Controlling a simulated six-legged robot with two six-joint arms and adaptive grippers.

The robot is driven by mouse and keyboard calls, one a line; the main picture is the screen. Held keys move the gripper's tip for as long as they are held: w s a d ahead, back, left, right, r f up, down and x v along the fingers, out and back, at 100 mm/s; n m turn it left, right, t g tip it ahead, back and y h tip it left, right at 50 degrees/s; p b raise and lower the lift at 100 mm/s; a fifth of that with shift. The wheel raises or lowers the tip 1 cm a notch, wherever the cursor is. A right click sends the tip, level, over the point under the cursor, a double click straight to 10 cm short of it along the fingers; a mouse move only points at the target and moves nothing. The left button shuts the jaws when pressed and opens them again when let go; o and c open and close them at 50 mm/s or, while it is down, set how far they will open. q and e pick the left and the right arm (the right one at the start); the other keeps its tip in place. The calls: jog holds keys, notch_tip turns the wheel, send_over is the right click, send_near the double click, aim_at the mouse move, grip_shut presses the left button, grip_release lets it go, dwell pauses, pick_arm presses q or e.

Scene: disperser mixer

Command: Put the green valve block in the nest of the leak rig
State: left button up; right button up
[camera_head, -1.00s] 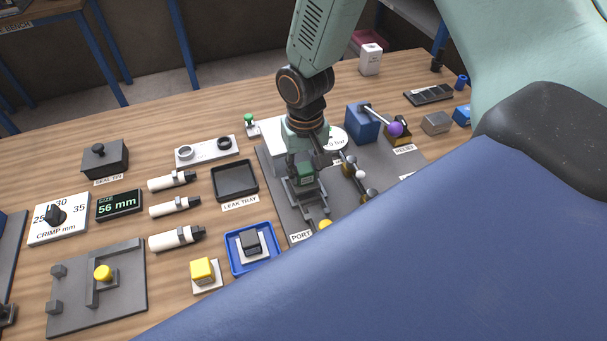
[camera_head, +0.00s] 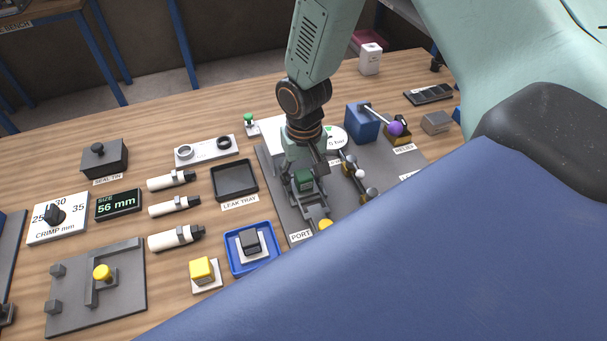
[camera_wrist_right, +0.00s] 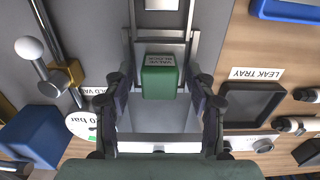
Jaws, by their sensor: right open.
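The green valve block (camera_head: 304,180) sits upright in the grey nest (camera_head: 312,205) of the leak rig (camera_head: 285,214). In the right wrist view the block (camera_wrist_right: 159,82) lies between the nest's side rails, its label towards the rig's port end. My right gripper (camera_head: 306,170) is open above the nest, with one finger on either side of the block. In the wrist view a gap shows between each finger and the block. The block's underside is hidden. My left gripper is not in view.
The black leak tray (camera_head: 235,180) is left of the rig. My blue body covers the lower right.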

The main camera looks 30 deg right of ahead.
aim_at(304, 175)
jog(key=shift+r, duration=0.1)
notch_tip(304, 175, up, 12)
jog(key=shift+p, duration=0.35)
jog(key=shift+s, duration=0.1)
dwell(0.3)
